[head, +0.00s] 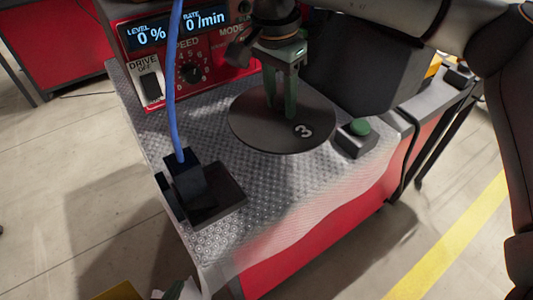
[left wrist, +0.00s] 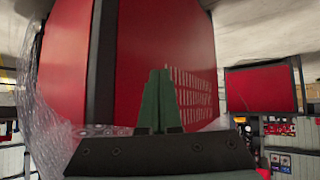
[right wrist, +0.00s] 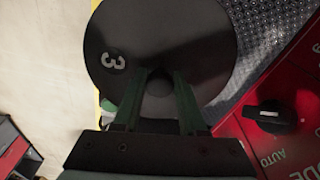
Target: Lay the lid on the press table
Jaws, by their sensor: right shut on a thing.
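The lid is a dark round disc marked 3 (head: 250,130). It lies level over the right part of the patterned press table top (head: 275,195); I cannot tell whether it touches. My right gripper (head: 281,112) comes from above, its green fingers shut on the lid's middle. In the right wrist view the fingers (right wrist: 158,85) close around a central knob, and the lid (right wrist: 115,35) fills the upper middle. My left gripper (left wrist: 160,90) is shut and empty in the left wrist view, in front of a red panel (left wrist: 140,40). In the head view only its tip may show at bottom left.
A red control panel (head: 222,62) with displays and a knob stands behind the table. A black block (head: 205,195) with a blue cable (head: 173,90) sits at the table's left. A green button box (head: 357,136) is right of the lid. The front table top is clear.

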